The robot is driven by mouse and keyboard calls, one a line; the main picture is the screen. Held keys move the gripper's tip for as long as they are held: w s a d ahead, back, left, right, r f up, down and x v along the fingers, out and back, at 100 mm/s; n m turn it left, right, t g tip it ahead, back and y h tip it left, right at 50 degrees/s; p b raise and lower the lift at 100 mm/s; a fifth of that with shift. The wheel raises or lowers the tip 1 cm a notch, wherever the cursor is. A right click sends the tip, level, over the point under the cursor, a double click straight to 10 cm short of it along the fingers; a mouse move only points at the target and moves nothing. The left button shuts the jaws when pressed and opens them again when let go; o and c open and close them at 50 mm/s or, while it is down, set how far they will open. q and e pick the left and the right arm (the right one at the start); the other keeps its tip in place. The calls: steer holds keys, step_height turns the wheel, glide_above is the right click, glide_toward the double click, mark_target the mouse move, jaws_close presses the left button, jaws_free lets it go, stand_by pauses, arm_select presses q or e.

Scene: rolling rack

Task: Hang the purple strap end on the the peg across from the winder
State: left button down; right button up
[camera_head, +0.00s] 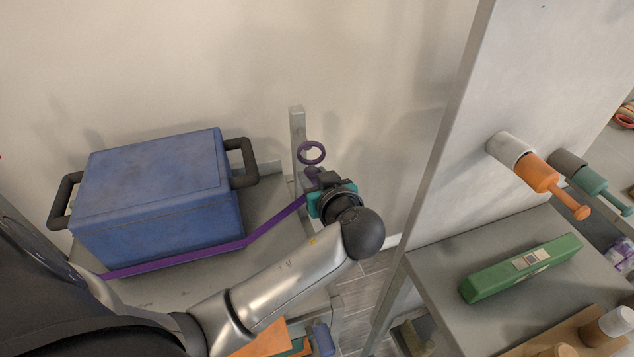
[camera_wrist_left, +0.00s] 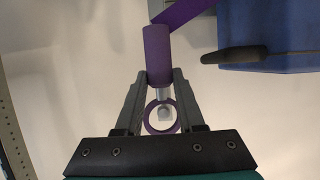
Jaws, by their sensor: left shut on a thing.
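The purple strap end has a ring (camera_head: 311,153) and a thick purple grip. My left gripper (camera_head: 313,179) is shut on the strap end, beside the grey rack post (camera_head: 297,125). In the left wrist view the fingertips (camera_wrist_left: 160,74) clasp the purple grip (camera_wrist_left: 157,52), and the ring (camera_wrist_left: 147,118) shows between the fingers. The purple strap (camera_head: 215,250) runs from the gripper down and left along the front of the blue box (camera_head: 150,185). I cannot make out the peg or the winder. My right gripper is not in view.
The blue box has black handles and sits on the grey rack shelf (camera_head: 262,265). A wall lies behind.

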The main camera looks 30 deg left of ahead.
arm_select(q)
steer(key=shift+w+a+f+b, duration=0.15)
steer(key=shift+w+a+b, duration=0.3)
steer(key=shift+w+a, duration=0.7)
steer(key=shift+b+x, duration=0.4)
steer(key=shift+x, duration=0.4)
steer(key=shift+s+a+f, duration=0.1)
steer(key=shift+s+f, duration=0.05)
steer(key=shift+c, duration=2.2)
jaws_free()
steer(key=p+v, duration=0.1)
steer(key=v, duration=1.4)
